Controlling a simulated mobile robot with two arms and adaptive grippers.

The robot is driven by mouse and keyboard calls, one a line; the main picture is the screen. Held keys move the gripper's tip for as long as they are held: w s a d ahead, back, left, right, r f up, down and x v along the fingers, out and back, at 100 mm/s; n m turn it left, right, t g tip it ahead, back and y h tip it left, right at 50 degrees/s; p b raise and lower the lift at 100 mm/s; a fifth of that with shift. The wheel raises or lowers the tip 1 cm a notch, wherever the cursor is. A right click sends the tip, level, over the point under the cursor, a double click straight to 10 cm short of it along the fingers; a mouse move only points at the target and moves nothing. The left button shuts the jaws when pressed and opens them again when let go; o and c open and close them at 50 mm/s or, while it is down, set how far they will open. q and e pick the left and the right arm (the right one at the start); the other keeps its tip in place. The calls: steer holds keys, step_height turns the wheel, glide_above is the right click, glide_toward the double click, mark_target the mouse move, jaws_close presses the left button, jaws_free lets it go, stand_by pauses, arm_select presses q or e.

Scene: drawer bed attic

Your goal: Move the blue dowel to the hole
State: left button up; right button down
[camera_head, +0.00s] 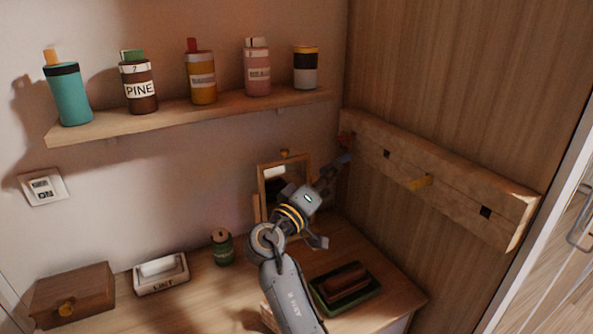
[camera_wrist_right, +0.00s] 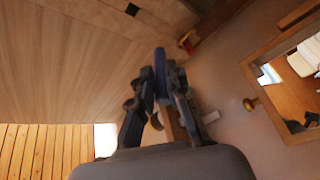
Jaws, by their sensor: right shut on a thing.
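My right gripper (camera_head: 340,165) is in front of the left end of a wall-mounted wooden peg board (camera_head: 460,198). It is shut on the blue dowel (camera_head: 345,158), whose blue end points toward the board. The dowel is apart from the nearer hole. My left gripper is out of view.
A framed mirror (camera_head: 265,172) stands close behind my right arm. A green-and-brown tray item (camera_head: 345,288) and a green jar (camera_head: 222,247) stand on the desk. A shelf (camera_head: 190,116) holds several bottles.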

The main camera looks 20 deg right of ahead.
steer(key=shift+s+d+r+g+h, duration=0.15)
steer(key=shift+s+r+g+h, duration=0.25)
steer(key=shift+s+g+h, duration=0.35)
steer(key=d+m+g+b, duration=0.2)
steer(key=d+m+g, duration=0.1)
steer(key=d, duration=0.3)
steer(key=shift+w+d+g, duration=0.25)
steer(key=shift+w+g, duration=0.05)
steer(key=shift+g, duration=0.25)
steer(key=shift+b, duration=0.75)
stand_by(1.2)
